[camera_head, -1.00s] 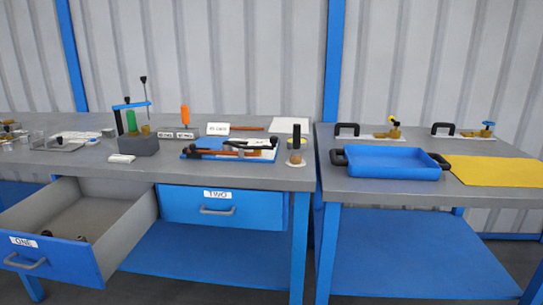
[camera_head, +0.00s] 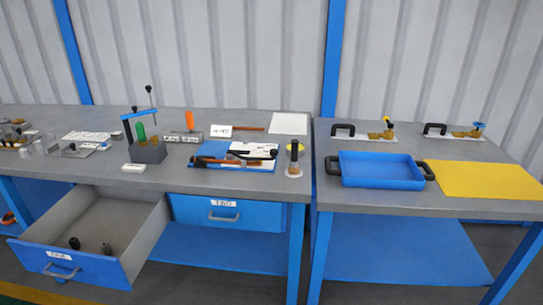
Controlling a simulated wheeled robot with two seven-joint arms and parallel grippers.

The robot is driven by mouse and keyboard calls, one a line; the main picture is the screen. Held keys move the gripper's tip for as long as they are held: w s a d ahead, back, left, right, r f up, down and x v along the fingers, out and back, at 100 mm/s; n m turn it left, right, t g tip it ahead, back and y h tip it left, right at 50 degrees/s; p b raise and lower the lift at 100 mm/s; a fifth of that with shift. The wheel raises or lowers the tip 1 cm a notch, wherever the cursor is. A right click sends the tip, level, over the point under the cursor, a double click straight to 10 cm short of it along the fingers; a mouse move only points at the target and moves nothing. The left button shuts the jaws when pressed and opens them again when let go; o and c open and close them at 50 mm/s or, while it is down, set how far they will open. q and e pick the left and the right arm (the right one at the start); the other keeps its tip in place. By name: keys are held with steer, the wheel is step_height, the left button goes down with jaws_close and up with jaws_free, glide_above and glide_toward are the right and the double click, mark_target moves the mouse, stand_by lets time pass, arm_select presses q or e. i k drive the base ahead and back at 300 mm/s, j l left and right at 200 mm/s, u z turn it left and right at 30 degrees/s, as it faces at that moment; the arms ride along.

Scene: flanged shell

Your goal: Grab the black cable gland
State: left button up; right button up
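Drawer ONE (camera_head: 72,263) at the lower left is pulled open. Two small dark pieces lie on its floor near the front: one at the left (camera_head: 74,243) and one at the right (camera_head: 106,248). They look black and could be cable glands, but they are too small to tell for sure. Neither of my grippers is in view.
Drawer TWO (camera_head: 225,211) is shut. The left bench holds a grey block with a green-handled tool (camera_head: 149,150), a blue tray with tools (camera_head: 210,160) and a dark upright cylinder (camera_head: 294,155). The right bench holds a blue tray (camera_head: 380,172) and a yellow mat (camera_head: 485,180).

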mark_target(74, 243)
steer(key=u, duration=1.5)
